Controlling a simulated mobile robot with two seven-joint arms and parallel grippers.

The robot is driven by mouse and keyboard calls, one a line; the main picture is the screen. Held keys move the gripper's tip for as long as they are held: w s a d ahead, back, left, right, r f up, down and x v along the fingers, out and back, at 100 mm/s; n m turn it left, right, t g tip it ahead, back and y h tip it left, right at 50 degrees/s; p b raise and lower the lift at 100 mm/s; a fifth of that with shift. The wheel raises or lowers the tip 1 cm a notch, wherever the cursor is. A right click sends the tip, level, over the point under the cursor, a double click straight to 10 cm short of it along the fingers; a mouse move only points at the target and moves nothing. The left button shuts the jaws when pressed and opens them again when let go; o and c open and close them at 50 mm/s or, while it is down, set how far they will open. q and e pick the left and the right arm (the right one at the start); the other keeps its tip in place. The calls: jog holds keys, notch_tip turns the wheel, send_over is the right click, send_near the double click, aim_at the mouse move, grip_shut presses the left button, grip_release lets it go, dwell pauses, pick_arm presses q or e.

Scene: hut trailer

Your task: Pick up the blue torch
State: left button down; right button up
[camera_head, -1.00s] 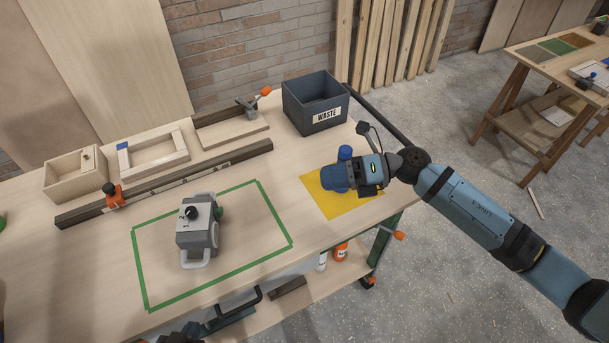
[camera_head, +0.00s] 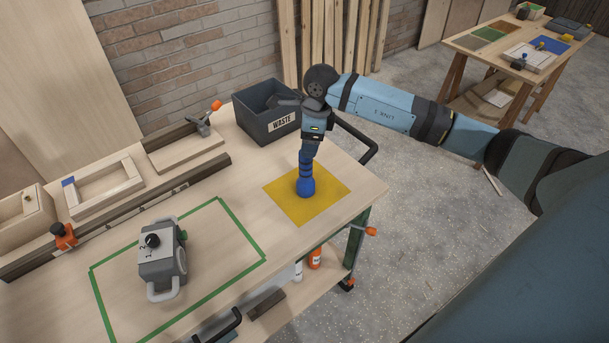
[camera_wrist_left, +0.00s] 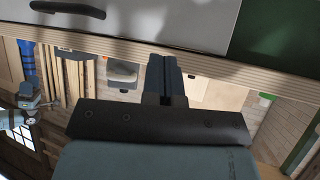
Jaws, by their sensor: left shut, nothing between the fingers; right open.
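The blue torch (camera_head: 306,187) is over the yellow mat on the workbench in the head view. Its rounded blue end shows, and the rest is hidden or hard to separate from my gripper. My right gripper (camera_head: 307,164) points down right above it, with its fingers at the torch. It is open, and I cannot tell whether the fingers touch the torch. My left gripper (camera_wrist_left: 166,80) is shut and empty in the left wrist view. It is out of the head view.
The yellow mat (camera_head: 280,204) lies near the bench's right end. A waste bin (camera_head: 255,122) stands behind it. A grey device (camera_head: 162,262) sits inside a green outline to the left. Clamps and wooden frames line the back. Bare bench (camera_head: 225,180) lies between.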

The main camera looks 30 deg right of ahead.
aim_at(306, 172)
jog(key=shift+a+f, duration=0.15)
jog(key=shift+f, duration=0.7)
jog(key=shift+w+a+f+p, duration=0.2)
jog(key=shift+f+p, duration=0.1)
jog(key=shift+f, duration=0.9)
jog(key=shift+w+a+f+p, duration=0.15)
jog(key=shift+f+p, duration=0.1)
jog(key=shift+f, duration=0.9)
jog(key=shift+s, duration=0.15)
grip_shut()
jog(key=shift+r, duration=0.1)
